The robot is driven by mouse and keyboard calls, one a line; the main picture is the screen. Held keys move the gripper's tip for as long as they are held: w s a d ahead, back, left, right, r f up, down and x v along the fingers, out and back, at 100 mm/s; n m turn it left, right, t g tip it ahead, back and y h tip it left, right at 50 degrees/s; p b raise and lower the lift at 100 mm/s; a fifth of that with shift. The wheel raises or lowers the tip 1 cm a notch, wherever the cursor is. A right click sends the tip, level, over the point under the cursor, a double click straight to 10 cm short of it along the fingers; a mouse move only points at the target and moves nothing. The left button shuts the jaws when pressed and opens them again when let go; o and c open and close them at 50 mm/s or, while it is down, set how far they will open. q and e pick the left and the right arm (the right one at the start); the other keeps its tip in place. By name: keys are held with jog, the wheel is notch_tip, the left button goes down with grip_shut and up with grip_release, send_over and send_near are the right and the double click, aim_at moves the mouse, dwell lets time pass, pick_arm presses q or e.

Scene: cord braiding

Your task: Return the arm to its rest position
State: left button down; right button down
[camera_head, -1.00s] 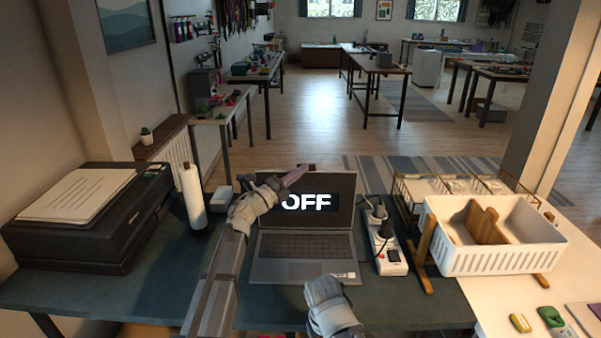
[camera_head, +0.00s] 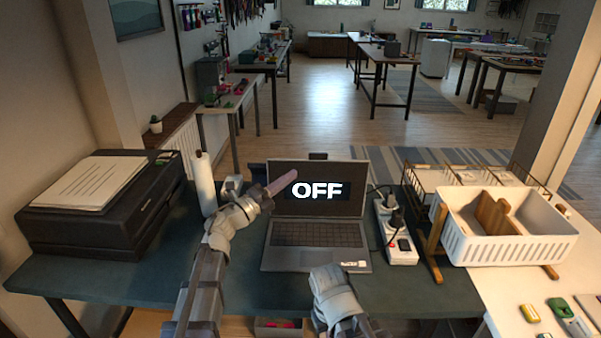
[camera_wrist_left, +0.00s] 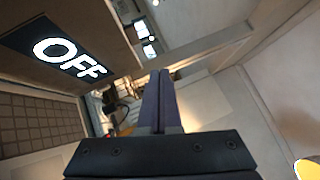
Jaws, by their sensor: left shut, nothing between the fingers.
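My left arm reaches in from the lower left in the head view. Its gripper (camera_head: 283,184) is shut and empty, in front of the left edge of the laptop screen. In the left wrist view the two dark fingers (camera_wrist_left: 158,103) lie together with nothing between them. My right arm (camera_head: 335,296) shows at the bottom centre, below the laptop; its fingertips cannot be made out. The open laptop (camera_head: 315,234) stands on the dark table, and its screen reads OFF.
A power strip (camera_head: 395,234) with plugs and cords lies right of the laptop. A white rack bin (camera_head: 500,240) stands further right. A black printer (camera_head: 95,230) and a white roll (camera_head: 204,185) stand on the left. The table (camera_head: 100,285) is clear at the front left.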

pick_arm(q)
jog(key=shift+s+a, duration=0.2)
jog(key=w+a+r+n+t+y+p, duration=0.1)
jog(key=w+a+n+t+y+p, duration=0.3)
jog(key=n+y, duration=0.8)
jog(key=s+a+f+n+g+y+p, duration=0.25)
jog(key=s+f+n+g+y, duration=0.25)
jog(key=s+f+n, duration=0.35)
jog(key=s+d+f+n+g+p, duration=0.1)
jog(key=s+d+f+n+g, duration=0.1)
jog(key=s, duration=0.6)
jog(key=s+d+f+n+g+p, duration=0.1)
jog(key=s+d+f+n+g, duration=0.1)
jog(key=s+g, duration=0.5)
jog(key=s+d+f+n+g+p, duration=0.2)
jog(key=s+d+f+g, duration=0.1)
jog(key=s, duration=0.7)
notch_tip(320, 180, down, 2)
jog(key=shift+d+f+g+h, duration=0.1)
jog(key=shift+d+g+h, duration=0.15)
jog(key=shift+g, duration=0.45)
